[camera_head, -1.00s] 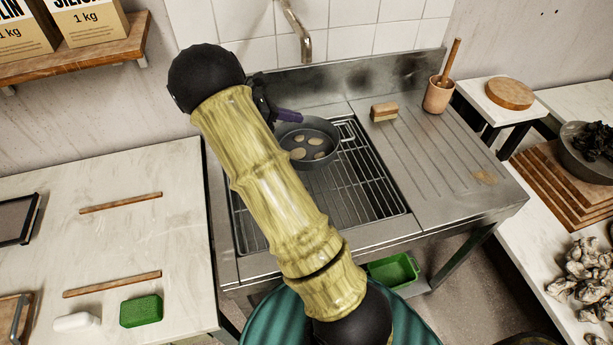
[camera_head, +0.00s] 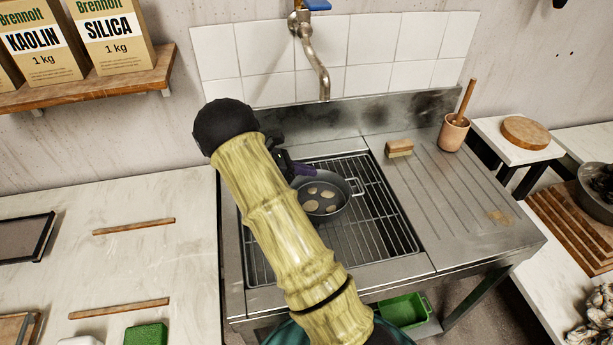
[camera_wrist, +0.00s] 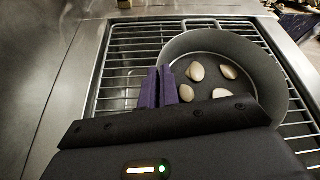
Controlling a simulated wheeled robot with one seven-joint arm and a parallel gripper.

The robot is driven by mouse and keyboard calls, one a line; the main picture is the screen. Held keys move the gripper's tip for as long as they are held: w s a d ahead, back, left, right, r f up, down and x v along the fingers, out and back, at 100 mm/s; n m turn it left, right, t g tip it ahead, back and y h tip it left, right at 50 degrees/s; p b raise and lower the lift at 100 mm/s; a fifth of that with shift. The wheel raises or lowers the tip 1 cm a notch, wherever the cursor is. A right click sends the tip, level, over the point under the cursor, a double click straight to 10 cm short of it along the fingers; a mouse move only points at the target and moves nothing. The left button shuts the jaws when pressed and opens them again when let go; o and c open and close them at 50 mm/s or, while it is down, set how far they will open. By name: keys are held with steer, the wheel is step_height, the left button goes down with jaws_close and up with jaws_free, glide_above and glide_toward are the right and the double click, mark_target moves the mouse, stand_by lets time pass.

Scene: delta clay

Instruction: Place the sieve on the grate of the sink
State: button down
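The sieve (camera_head: 325,213), a round dark grey pan with a wire loop handle, is over the sink grate (camera_head: 385,239), and it also shows in the wrist view (camera_wrist: 240,52). Several pale stones lie in it. My gripper (camera_head: 300,169) is at the sieve's back-left side. In the wrist view its two purple fingers (camera_wrist: 158,88) are close together at the sieve's left wall and look shut on its rim; the exact contact is hidden. The sieve looks level and close to the grate, but I cannot tell whether it touches. My arm hides part of the grate's left side.
A tap (camera_head: 318,65) hangs above the back of the sink. A brush (camera_head: 399,148) and a cup with a pestle (camera_head: 453,132) stand on the drainboard (camera_head: 450,195). The grate is bare in front and right of the sieve. A green bin (camera_head: 405,312) is below.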

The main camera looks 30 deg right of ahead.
steer(key=f, duration=0.2)
steer(key=shift+d+f, duration=0.25)
steer(key=shift+f, duration=0.05)
steer(key=shift+a, duration=0.3)
steer(key=c, duration=1.6)
jaws_free()
steer(key=shift+s+d+f, duration=0.1)
steer(key=shift+s+d, duration=0.05)
steer(key=shift+c, duration=0.2)
steer(key=shift+w+a+r, duration=0.25)
steer(key=shift+a+r, duration=0.1)
steer(key=shift+a, duration=0.1)
steer(key=v, duration=1.1)
steer(key=shift+b, duration=0.4)
steer(key=shift+s, duration=0.1)
